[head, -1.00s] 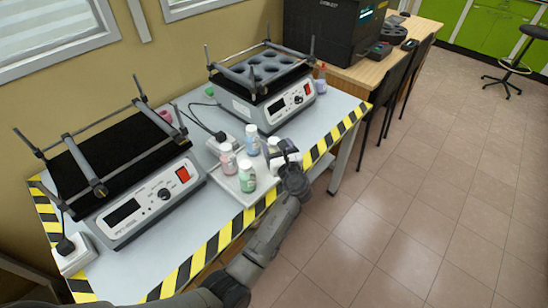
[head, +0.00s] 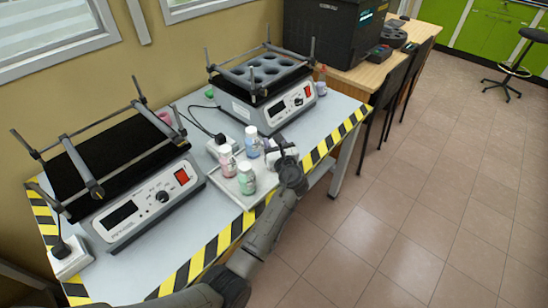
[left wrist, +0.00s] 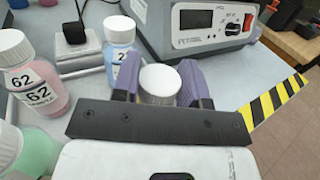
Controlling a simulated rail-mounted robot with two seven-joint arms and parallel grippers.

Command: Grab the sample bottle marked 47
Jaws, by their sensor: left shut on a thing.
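My left gripper (head: 278,150) is at the right end of the tray in the head view. In the left wrist view its purple fingers (left wrist: 160,78) are shut on a white-capped bottle (left wrist: 161,84). That bottle's label is hidden, so I cannot read its number. A pink bottle (head: 227,161) marked 62 also shows in the wrist view (left wrist: 30,80). A blue bottle (head: 252,143), its label partly hidden, stands beside the gripper (left wrist: 119,45). A green bottle (head: 246,180) stands at the tray's front. The right gripper is not in view.
The bottles stand on a light tray (head: 222,181). A shaker with a black platform (head: 138,205) is at left; another with round holders (head: 277,104) is behind. A power socket and cable lie near the tray. Yellow-black tape (head: 338,137) marks the table edge.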

